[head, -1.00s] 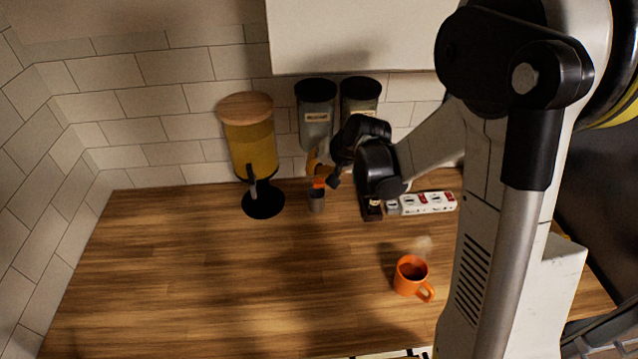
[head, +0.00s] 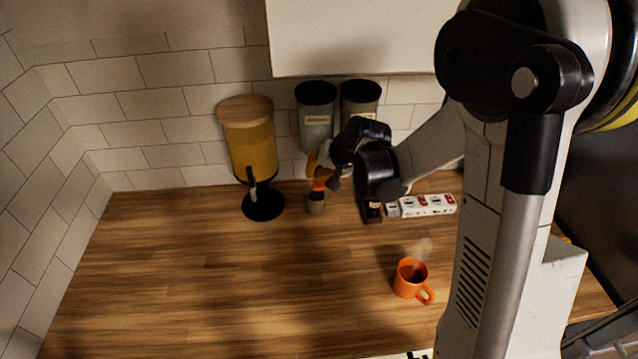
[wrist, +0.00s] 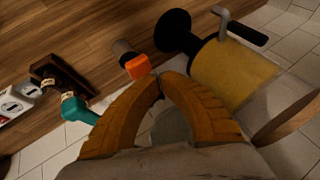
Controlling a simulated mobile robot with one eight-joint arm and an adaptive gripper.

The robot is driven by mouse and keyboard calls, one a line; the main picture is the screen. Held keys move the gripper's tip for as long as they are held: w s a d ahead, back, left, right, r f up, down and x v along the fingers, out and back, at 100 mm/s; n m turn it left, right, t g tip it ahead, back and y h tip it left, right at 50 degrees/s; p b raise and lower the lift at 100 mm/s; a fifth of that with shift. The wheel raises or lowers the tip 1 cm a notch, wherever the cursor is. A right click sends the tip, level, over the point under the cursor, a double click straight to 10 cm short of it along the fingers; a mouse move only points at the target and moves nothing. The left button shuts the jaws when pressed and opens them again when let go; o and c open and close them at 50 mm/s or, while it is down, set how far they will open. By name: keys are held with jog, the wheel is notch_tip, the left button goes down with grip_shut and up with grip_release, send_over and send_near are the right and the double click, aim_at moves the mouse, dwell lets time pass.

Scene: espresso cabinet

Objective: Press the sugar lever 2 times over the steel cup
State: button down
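The small steel cup (head: 316,204) stands upright on the counter near the wall; its side also shows in the wrist view (wrist: 122,49). An orange lever (head: 319,185) is just above it, below the left grey canister (head: 316,125). In the wrist view the orange lever (wrist: 138,67) partly covers the cup's mouth. My gripper (wrist: 161,77) has its ochre fingers together at the tips, with nothing seen between them. The tips are close beside the orange lever; I cannot tell whether they touch it. The cup's inside is hidden.
A yellow-filled dispenser (head: 250,150) with a wooden lid stands left of the cup. A second canister (head: 360,99), a teal lever (wrist: 80,111), a dark wooden holder (wrist: 62,78) and a power strip (head: 428,205) are to the right. A steaming orange mug (head: 409,278) stands nearer the front.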

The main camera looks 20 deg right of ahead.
aim_at(315, 181)
jog(key=shift+f, duration=0.15)
jog(key=shift+f+b, duration=0.3)
jog(key=shift+b, duration=0.25)
jog(key=shift+f+b, duration=1.1)
jog(key=shift+f, duration=0.15)
dwell(1.0)
jog(key=shift+r, duration=0.15)
jog(key=shift+r+p, duration=1)
jog(key=shift+r, duration=0.55)
jog(key=shift+r+p, duration=1.7)
jog(key=shift+r, duration=0.85)
